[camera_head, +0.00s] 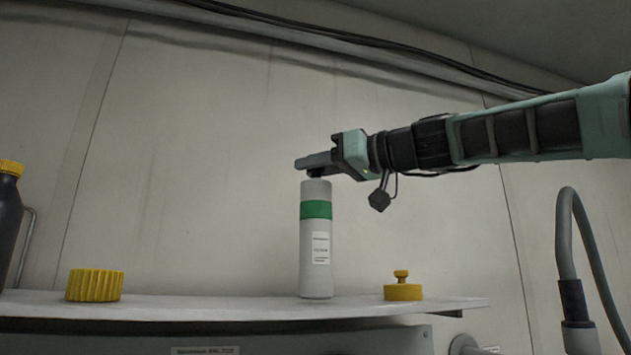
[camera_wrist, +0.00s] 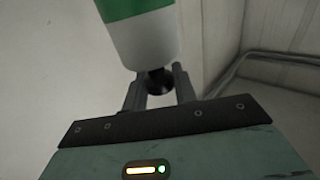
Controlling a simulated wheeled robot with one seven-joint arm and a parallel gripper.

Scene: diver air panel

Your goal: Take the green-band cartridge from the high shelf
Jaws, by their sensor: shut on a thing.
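The green-band cartridge (camera_head: 315,264) is a pale grey cylinder with a green band and a white label. It stands upright on the high shelf (camera_head: 210,305). My gripper (camera_head: 310,165) reaches in from the right at the cartridge's top. In the wrist view, my gripper's two fingers (camera_wrist: 160,90) are shut on the dark knob at the end of the cartridge (camera_wrist: 148,42). In the head view the knob is mostly hidden by the fingers. The cartridge's base appears to touch the shelf.
A ribbed yellow cap (camera_head: 95,285) lies left of the cartridge, and a yellow knobbed cap (camera_head: 402,288) lies to its right near the shelf end. A dark bottle with a yellow cap (camera_head: 9,215) stands at the far left. A grey hose (camera_head: 566,240) curves up at right. Space above is clear.

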